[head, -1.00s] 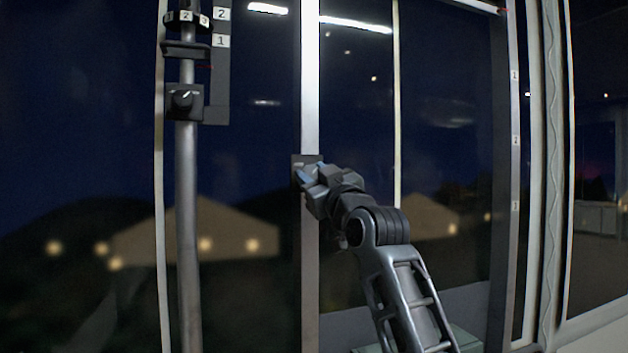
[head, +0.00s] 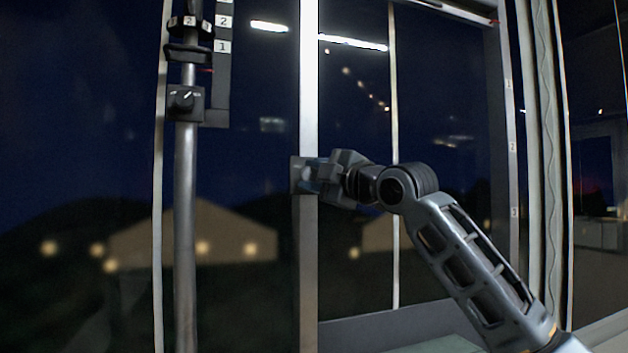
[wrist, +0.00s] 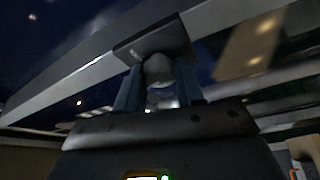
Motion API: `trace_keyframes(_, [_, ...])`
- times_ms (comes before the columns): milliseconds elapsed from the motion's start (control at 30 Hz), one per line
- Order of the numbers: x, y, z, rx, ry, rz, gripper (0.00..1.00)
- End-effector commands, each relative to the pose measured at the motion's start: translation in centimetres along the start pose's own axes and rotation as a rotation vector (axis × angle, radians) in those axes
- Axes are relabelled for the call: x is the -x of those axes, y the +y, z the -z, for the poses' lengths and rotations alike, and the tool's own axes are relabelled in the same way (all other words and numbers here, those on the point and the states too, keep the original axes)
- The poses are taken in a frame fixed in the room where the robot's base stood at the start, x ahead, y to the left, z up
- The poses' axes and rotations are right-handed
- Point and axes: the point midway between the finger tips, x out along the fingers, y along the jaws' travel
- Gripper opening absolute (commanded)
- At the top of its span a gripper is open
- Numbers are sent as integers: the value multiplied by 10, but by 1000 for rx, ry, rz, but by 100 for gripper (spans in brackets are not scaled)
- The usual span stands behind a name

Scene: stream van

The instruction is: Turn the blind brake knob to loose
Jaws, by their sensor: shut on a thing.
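The brake knob shows in the wrist view as a rounded grey knob (wrist: 160,69) on a dark plate (wrist: 152,38). The plate is fixed to a pale upright post, and its edge also shows in the head view (head: 296,175). My gripper (head: 312,174) is at this plate in the head view. In the wrist view its two bluish fingers (wrist: 158,85) stand on either side of the knob and are shut on it. The knob's pointer and any markings around it are hidden or too dark to read.
A second dark knob box (head: 185,102) with a white pointer sits on a grey pole (head: 186,230) at the left. Numbered labels (head: 222,47) stand above it. Dark window panes lie behind the post. A pale frame (head: 540,150) runs up the right side.

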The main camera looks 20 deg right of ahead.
Motion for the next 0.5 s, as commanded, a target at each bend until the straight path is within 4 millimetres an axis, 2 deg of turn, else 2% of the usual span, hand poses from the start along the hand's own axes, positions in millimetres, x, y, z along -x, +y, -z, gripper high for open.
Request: trace_keyframes(500, [-1,1,0,382,0,163,7])
